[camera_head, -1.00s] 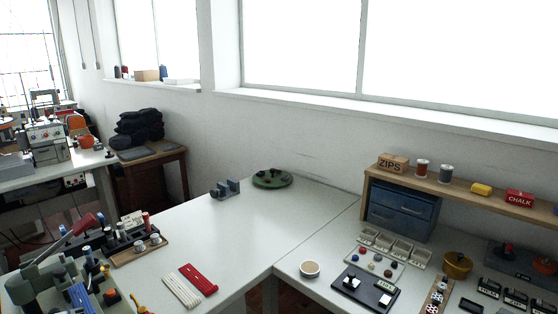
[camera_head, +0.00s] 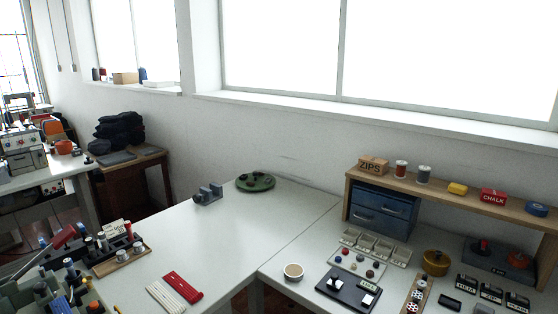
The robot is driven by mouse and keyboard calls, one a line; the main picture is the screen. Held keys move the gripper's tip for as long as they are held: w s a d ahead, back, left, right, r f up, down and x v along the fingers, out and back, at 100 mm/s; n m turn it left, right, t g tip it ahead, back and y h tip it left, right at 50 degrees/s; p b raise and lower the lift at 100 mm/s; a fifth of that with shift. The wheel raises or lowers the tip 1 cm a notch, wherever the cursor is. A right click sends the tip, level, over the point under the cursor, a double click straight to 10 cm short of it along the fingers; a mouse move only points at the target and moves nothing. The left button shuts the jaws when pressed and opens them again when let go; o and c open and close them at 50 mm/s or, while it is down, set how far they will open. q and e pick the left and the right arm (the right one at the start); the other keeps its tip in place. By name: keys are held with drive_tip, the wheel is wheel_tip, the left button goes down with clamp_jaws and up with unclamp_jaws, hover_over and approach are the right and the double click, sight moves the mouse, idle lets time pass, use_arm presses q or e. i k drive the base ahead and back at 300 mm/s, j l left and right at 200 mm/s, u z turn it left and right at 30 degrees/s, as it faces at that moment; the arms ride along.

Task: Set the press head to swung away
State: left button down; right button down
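A grey-green machine (camera_head: 22,296) with a red-handled lever (camera_head: 60,238) stands at the lower left, cut off by the picture's edge. It may be the press, but I cannot make out which part is its head or how that head is set. At the right, a dark grey block (camera_head: 497,262) with a red knob (camera_head: 484,246) sits on the table; I cannot tell what it is. Neither of my grippers is in view.
A wooden tray of spools (camera_head: 121,258), red and white strips (camera_head: 183,286), a grey bracket (camera_head: 208,194) and a green round plate (camera_head: 256,182) lie on the left table. A blue drawer unit (camera_head: 383,212) stands under the shelf (camera_head: 450,202). The left table's middle is clear.

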sight(14, 296)
drive_tip(key=u, duration=1)
